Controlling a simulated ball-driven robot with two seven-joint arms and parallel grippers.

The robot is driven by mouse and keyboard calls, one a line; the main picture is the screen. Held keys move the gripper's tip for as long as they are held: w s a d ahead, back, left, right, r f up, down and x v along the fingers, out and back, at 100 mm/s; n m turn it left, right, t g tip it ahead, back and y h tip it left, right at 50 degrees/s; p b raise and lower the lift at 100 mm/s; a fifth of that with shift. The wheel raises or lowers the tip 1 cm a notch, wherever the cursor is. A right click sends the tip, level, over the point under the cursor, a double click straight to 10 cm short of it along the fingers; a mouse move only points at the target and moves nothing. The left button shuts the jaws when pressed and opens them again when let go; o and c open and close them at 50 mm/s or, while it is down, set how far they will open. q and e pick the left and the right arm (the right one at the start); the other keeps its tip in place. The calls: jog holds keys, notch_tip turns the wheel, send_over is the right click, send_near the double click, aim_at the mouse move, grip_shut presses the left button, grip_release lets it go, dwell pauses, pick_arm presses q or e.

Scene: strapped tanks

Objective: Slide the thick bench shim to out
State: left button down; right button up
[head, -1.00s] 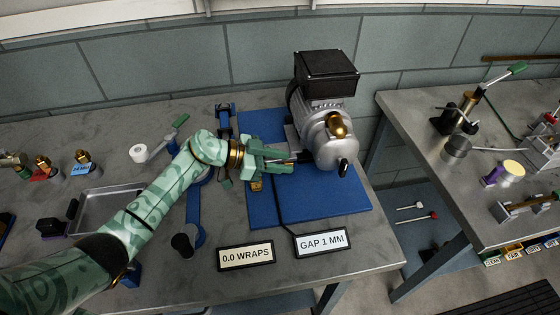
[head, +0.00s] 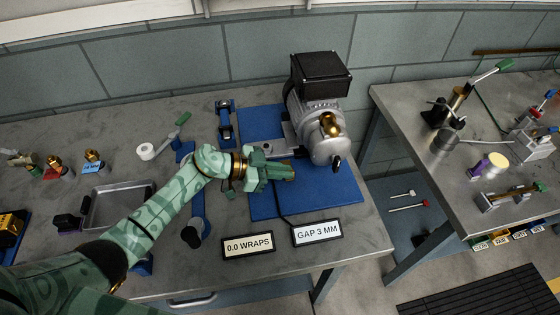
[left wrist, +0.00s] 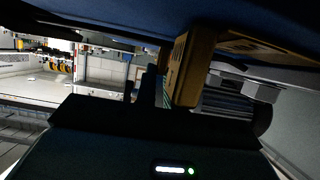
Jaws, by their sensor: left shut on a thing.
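My left gripper (head: 282,171) is low over the blue base plate (head: 320,195), just in front of the grey motor (head: 317,115). It is shut on a brass-yellow block, which I take to be the thick bench shim (left wrist: 190,68). In the left wrist view the block stands beside a dark finger, with the blue plate's surface along the top of the picture. In the head view the gripper hides the shim. A sign in front of the plate reads "GAP 3 MM" (head: 317,232). My right gripper is out of view.
A "0.0 WRAPS" sign (head: 247,245) stands left of the gap sign. A metal tray (head: 118,205) and a white tape roll (head: 146,151) are farther left. A second bench (head: 405,105) is at the right, across a gap.

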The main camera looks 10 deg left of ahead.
pick_arm(q)
jog(key=shift+s+d, duration=0.1)
jog(key=c, duration=1.5)
grip_release()
jog(key=shift+s, duration=0.1)
jog(key=shift+a+r, duration=0.2)
jog(key=shift+a, duration=0.2)
jog(key=p+v, duration=0.2)
jog(key=v, duration=1.3)
jog(key=shift+s+a+p, duration=0.15)
jog(key=shift+s+p, duration=0.1)
jog(key=shift+p, duration=0.05)
jog(key=shift+r, duration=0.1)
